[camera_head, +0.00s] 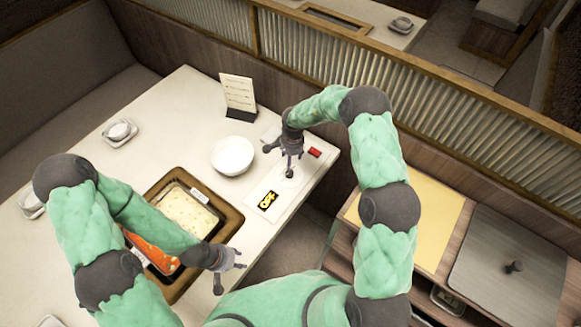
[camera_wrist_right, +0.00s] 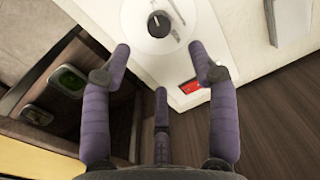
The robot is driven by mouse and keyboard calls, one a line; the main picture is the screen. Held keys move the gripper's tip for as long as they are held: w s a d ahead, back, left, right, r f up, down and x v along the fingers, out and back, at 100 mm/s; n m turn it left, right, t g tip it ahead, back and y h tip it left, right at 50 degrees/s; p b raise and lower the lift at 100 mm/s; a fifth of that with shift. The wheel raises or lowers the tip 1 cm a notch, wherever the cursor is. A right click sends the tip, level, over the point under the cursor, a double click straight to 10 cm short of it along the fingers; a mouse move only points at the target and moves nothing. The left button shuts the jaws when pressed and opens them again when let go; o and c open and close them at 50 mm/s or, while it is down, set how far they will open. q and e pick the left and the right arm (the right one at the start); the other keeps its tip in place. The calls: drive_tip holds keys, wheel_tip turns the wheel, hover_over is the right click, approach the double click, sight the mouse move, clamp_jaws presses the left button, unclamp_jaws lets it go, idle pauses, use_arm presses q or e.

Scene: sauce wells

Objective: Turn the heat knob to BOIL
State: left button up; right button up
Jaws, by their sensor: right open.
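The heat knob is a small black knob (camera_wrist_right: 159,23) on a round pale dial in the right wrist view. In the head view the knob (camera_head: 289,174) shows as a dark spot at the table's right end. A small black display (camera_head: 268,201) beside it shows yellow letters that look like OFF. My right gripper (camera_head: 286,158) is above the knob, fingers spread. In its wrist view the right gripper (camera_wrist_right: 159,60) has nothing between its fingers, and the knob is beyond the fingertips. My left gripper (camera_head: 231,270) is empty and open near the table's front edge.
A red object (camera_head: 314,152) lies near the knob and also shows in the wrist view (camera_wrist_right: 190,86). A white bowl (camera_head: 232,155), a menu stand (camera_head: 238,95) and a wood-framed divided pot (camera_head: 226,219) are on the table (camera_head: 165,110). A slatted partition (camera_head: 320,62) runs behind.

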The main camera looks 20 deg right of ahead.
sight(290, 172)
drive_tip(key=f, duration=0.5)
drive_tip(key=f+b, duration=0.1)
drive_tip(key=f, duration=0.4)
drive_tip(key=shift+w+a+f, duration=0.15)
drive_tip(key=shift+w, duration=0.05)
drive_tip(key=c, duration=1.2)
